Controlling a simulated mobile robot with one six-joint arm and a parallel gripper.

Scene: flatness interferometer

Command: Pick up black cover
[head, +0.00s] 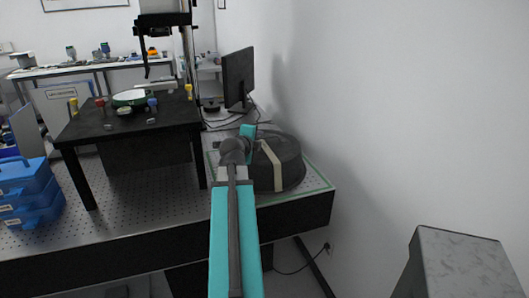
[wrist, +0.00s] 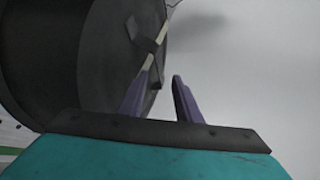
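The black cover (head: 284,166) is a round, dark, drum-like piece with a pale strap across it. In the head view it sits at the right end of the perforated table, partly hidden behind my arm. In the wrist view the black cover (wrist: 70,60) fills the left side, with a dark handle-like piece and the pale strap (wrist: 152,48) on its face. My gripper (wrist: 161,78) shows two purple fingers spread apart, with nothing clearly held. The left finger overlaps the cover's face near the handle; the right finger is beyond its edge. Whether they touch it is unclear.
A black raised table (head: 130,132) with a green-rimmed round part (head: 130,97) stands left of my arm. A monitor (head: 238,78) is behind the cover. Blue cases (head: 27,190) are at the left. A white wall (head: 400,110) closes off the right.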

